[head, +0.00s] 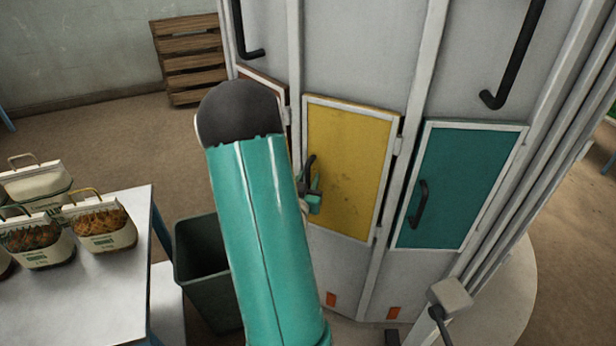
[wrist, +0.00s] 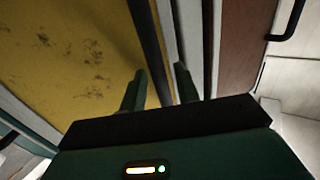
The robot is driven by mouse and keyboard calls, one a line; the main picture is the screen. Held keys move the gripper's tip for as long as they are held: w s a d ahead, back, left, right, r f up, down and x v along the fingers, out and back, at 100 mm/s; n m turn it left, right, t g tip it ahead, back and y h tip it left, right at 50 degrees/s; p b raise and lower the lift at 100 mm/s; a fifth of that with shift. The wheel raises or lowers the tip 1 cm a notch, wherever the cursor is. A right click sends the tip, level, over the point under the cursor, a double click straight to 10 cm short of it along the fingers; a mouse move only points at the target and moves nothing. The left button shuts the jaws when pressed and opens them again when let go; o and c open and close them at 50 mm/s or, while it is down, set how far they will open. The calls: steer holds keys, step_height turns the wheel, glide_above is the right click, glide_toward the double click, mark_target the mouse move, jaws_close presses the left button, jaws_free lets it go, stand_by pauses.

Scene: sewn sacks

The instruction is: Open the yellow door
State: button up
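The yellow door (head: 350,165) is a white-framed panel in the grey cabinet, and it looks shut. Its hinges are on the right edge, and its black handle (head: 309,168) is near the left edge. In the wrist view the yellow door (wrist: 65,55) fills the upper left, and the dark handle bar (wrist: 146,30) runs down toward my fingers. My gripper (head: 312,188) is at the handle, partly hidden by my teal arm in the head view. In the wrist view its fingers (wrist: 160,82) are apart, with the bar between them and a gap visible.
A teal door (head: 455,185) with a black handle is right of the yellow one; a brown door (wrist: 238,45) is on the other side. A pallet (head: 190,55) leans behind.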

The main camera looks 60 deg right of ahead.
steer(key=shift+w+d+f, duration=0.1)
steer(key=shift+w+d, duration=0.05)
jaws_close()
steer(key=shift+s+a+f+t, duration=0.1)
steer(key=shift+s+a+t, duration=0.1)
steer(key=shift+a+t, duration=0.1)
stand_by(0.4)
